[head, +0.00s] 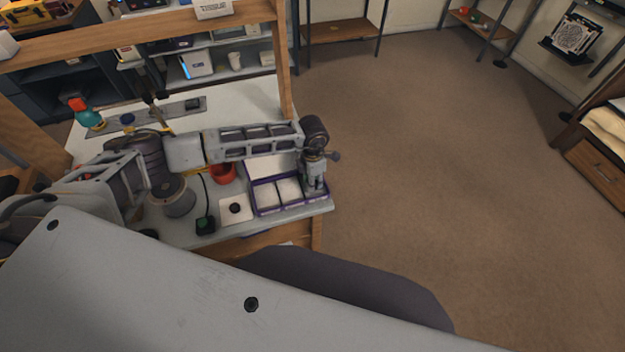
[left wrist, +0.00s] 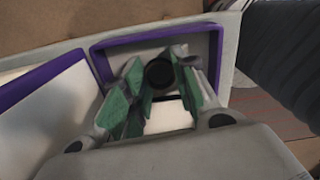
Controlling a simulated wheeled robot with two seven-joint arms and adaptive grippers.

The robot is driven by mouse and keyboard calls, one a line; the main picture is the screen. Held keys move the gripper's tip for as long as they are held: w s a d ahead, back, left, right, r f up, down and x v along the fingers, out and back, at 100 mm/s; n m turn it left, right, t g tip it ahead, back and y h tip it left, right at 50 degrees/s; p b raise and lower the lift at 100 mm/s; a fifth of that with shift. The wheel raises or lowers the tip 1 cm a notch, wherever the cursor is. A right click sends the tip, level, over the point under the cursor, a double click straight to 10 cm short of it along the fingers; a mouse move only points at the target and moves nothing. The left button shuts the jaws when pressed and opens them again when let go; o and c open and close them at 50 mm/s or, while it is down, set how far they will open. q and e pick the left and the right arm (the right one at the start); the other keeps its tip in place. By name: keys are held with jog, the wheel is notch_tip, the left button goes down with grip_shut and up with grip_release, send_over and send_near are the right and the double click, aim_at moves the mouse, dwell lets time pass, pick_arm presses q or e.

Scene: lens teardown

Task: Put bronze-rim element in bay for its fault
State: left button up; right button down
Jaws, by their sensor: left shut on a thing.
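My left gripper (head: 314,192) points down over the right end of the purple-rimmed tray (head: 256,208) on the workbench. In the left wrist view, the green-padded fingers of the gripper (left wrist: 160,88) are closed around a dark round element (left wrist: 160,73). Its rim looks nearly black here, so I cannot make out a bronze colour. The element is over a pale-floored bay of the tray (left wrist: 98,60); I cannot tell whether it touches the floor. The element is hidden in the head view. My right gripper is not in view.
The tray stands close to the bench's right edge; open floor lies beyond.

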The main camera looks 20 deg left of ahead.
pick_arm(q)
jog(key=shift+f, duration=0.15)
jog(key=o, duration=0.8)
jog(key=shift+r, duration=0.25)
notch_tip(320, 180, up, 12)
jog(key=shift+f+b, duration=0.1)
jog(key=shift+b, duration=0.75)
